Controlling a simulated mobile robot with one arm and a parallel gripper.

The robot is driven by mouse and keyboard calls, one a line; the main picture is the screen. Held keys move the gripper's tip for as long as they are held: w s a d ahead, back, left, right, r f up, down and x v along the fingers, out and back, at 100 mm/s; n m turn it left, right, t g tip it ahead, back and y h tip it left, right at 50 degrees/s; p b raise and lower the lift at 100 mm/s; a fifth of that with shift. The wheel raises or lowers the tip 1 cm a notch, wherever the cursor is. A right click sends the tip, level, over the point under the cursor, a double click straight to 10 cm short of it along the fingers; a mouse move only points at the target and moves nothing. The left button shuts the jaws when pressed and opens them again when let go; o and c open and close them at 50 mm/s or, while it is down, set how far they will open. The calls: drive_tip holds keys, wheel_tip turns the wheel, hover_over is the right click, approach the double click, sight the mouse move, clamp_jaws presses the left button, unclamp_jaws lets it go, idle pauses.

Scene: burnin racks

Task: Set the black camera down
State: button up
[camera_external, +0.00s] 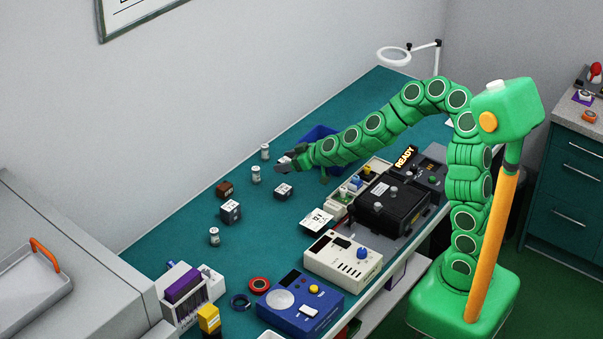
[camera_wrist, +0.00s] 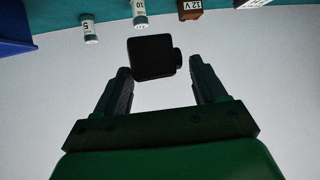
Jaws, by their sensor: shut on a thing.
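The black camera (camera_wrist: 153,57) is a dark boxy body with a short round lens stub on its right side in the wrist view. My gripper (camera_wrist: 160,75) is shut on it, with one dark finger on each side. In the external view my gripper (camera_external: 287,163) is over the back half of the teal bench (camera_external: 180,263), and the camera is hard to tell from the dark fingers. It appears raised above the bench top; the exact height cannot be told.
Small white cylinders (camera_external: 255,174), a brown block (camera_external: 224,189) and dark boxes with white tops (camera_external: 230,211) stand near the gripper. A blue bin (camera_external: 318,133) is just behind the arm. Equipment boxes (camera_external: 343,258) line the front edge. Bare bench lies at the left middle.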

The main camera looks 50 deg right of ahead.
drive_tip(key=s+a+f+n+g+y, duration=0.1)
drive_tip(key=s+a+n+g+y, duration=0.2)
drive_tip(key=a+n+g+y, duration=0.35)
drive_tip(key=s+a+f+n+g+y, duration=0.2)
drive_tip(key=s+a+n+g+y, duration=0.15)
drive_tip(key=a+n, duration=0.55)
drive_tip(key=s+a+r+n+g+h, duration=0.3)
drive_tip(key=s+r+n+g+h, duration=0.15)
drive_tip(key=s+n+g, duration=0.5)
drive_tip(key=shift+m+g+y, duration=0.35)
drive_tip(key=shift+m+y, duration=0.1)
drive_tip(key=shift+m, duration=0.05)
drive_tip(key=shift+w+f, duration=0.1)
drive_tip(key=shift+f, duration=5.7)
drive_tip(key=shift+f, duration=0.6)
drive_tip(key=o, duration=1.2)
drive_tip(key=shift+c, duration=0.2)
